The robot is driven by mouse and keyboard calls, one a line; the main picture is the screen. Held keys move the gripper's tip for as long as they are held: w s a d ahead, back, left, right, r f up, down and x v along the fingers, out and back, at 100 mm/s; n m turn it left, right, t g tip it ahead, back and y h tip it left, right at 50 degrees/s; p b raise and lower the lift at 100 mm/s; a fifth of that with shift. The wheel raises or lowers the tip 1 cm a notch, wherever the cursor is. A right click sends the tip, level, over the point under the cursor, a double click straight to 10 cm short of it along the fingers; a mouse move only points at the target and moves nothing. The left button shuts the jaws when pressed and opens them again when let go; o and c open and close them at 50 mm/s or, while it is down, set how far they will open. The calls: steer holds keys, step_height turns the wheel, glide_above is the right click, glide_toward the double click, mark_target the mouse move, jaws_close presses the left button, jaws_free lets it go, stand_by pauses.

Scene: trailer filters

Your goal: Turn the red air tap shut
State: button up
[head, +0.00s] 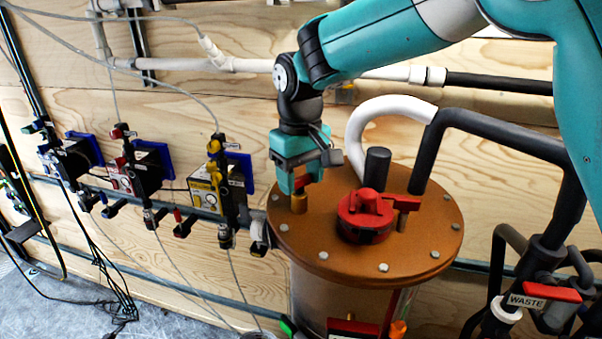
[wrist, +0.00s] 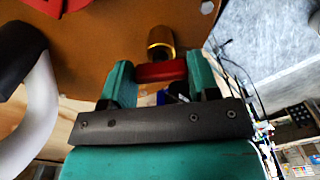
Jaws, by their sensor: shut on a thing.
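The red air tap is a small red handle (wrist: 160,72) on a brass fitting (wrist: 159,40), which stands on the round copper-coloured tank lid (head: 340,262). My gripper (wrist: 161,78) is shut on the red handle, with one teal finger on each side of it. In the head view my gripper (head: 299,184) points down at the left part of the lid, just above the brass fitting (head: 299,203). A little red shows between the fingers there; most of the handle is hidden.
A large red knob (head: 366,212), a black cylinder (head: 377,167) and a white curved hose (head: 372,112) stand on the lid close to my gripper. A red waste handle (head: 552,292) is at lower right.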

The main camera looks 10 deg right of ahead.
mark_target(300, 178)
steer(key=m, duration=0.4)
steer(key=shift+m, duration=0.3)
steer(key=m+p, duration=0.1)
steer(key=m, duration=0.3)
steer(key=shift+a+m, duration=0.15)
steer(key=shift+m, duration=0.25)
steer(key=o, duration=0.9)
step_height(300, 178, up, 18)
steer(key=b, duration=0.2)
steer(key=shift+f+b, duration=0.25)
steer(key=shift+b, duration=0.05)
